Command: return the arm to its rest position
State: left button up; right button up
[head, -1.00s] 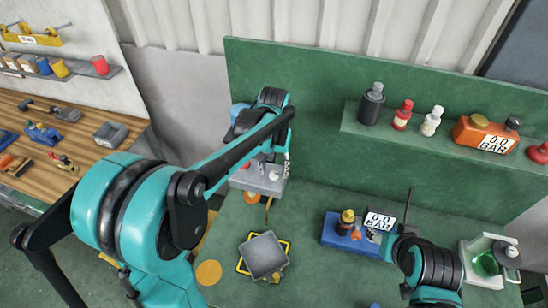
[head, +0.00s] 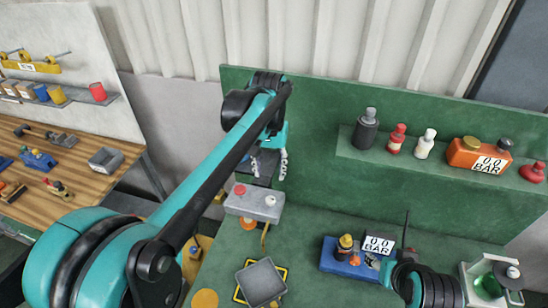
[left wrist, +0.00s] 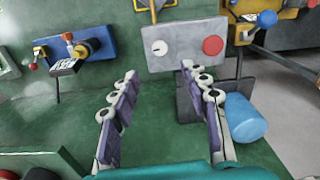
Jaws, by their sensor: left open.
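My left arm reaches from the lower left towards the green back panel (head: 330,110) in the head view. My left gripper (head: 270,168) is at the arm's far end, beyond a grey box with a red and a white knob (head: 253,207). In the left wrist view my left gripper (left wrist: 160,98) is open, its two fingers wide apart with nothing between them. The grey box (left wrist: 187,48) shows ahead of the fingertips, apart from the left finger.
A blue gauge unit (head: 345,262), a grey tray (head: 262,280) and a holder with a green flask (head: 490,285) stand on the green bench. Bottles and an orange gauge (head: 478,153) are on the shelf. A blue cylinder (left wrist: 243,118) is close beside the right finger.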

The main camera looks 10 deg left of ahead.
pick_arm(q)
jog(key=s+a+f+t, duration=0.2)
jog(key=s+f+t, duration=0.1)
jog(key=s, duration=0.5)
jog(key=s+a+f+t, duration=0.1)
jog(key=s+f+t, duration=0.3)
jog(key=s, duration=0.4)
notch_tip(320, 180, down, 20)
jog(key=b, duration=2)
jog(key=shift+s+a+f+m, duration=0.15)
jog(key=shift+a+f+m, duration=0.05)
jog(key=shift+f+m, duration=0.1)
